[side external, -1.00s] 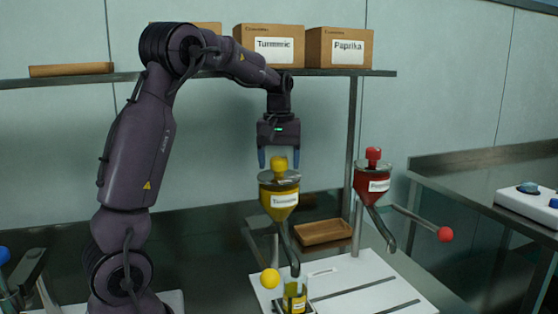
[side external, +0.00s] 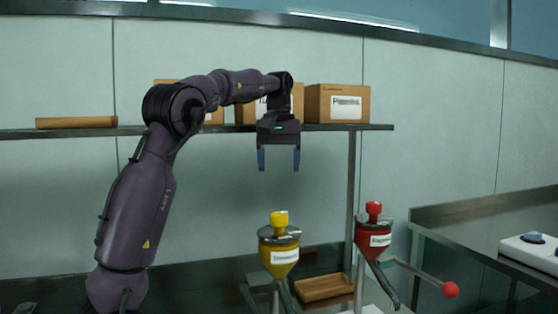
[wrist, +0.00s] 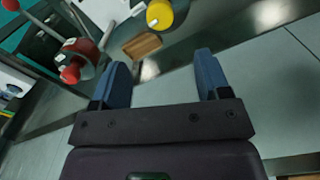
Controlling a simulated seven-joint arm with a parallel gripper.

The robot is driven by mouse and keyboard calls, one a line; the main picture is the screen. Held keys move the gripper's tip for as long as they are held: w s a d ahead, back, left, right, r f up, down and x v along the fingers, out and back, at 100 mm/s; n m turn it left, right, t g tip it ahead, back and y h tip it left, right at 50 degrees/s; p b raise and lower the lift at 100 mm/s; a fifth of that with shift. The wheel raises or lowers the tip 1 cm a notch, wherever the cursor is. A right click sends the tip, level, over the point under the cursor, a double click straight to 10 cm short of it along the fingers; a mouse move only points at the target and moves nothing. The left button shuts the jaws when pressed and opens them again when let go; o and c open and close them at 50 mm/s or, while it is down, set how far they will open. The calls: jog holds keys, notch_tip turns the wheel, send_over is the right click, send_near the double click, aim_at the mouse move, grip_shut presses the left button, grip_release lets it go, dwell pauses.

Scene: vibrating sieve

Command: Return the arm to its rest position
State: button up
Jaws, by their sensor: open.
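My gripper (side external: 278,160) is open and empty, pointing down in front of the shelf boxes in the side external view. Its two blue fingers (wrist: 160,80) stand apart in the wrist view with nothing between them. The yellow hopper (side external: 279,252) with its yellow knob is below my gripper, clearly apart from it. The yellow knob (wrist: 159,14) also shows at the top of the wrist view. The red hopper (side external: 374,240) stands to the right of the yellow one and also shows in the wrist view (wrist: 82,55).
A shelf (side external: 225,130) carries cardboard boxes (side external: 337,104) and a wooden board (side external: 76,122) behind my arm. A wooden tray (side external: 324,288) lies behind the hoppers. A red ball-ended lever (side external: 451,289) sticks out at right. A side counter (side external: 480,222) holds a white control box (side external: 530,250).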

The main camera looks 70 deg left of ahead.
jog(key=shift+r, duration=0.3)
dwell(0.4)
jog(key=f+m, duration=0.1)
jog(key=f, duration=0.1)
jog(key=f+m, duration=0.1)
jog(key=shift+w+d+f+t, duration=0.1)
jog(key=shift+w+f+t, duration=0.1)
jog(key=shift+f+t, duration=0.15)
jog(key=s+d+f+m+t, duration=0.1)
jog(key=s+d+m, duration=0.3)
jog(key=d, duration=0.4)
jog(key=s+d+f+m+t, duration=0.2)
jog(key=s+d+f+m, duration=0.2)
jog(key=d, duration=0.4)
jog(key=s+d+f+m+t, duration=0.2)
jog(key=s+d+m, duration=0.1)
jog(key=d, duration=0.5)
jog(key=shift+s+d+f+m, duration=0.35)
jog(key=shift+s+d+m, duration=0.05)
jog(key=shift+s, duration=0.5)
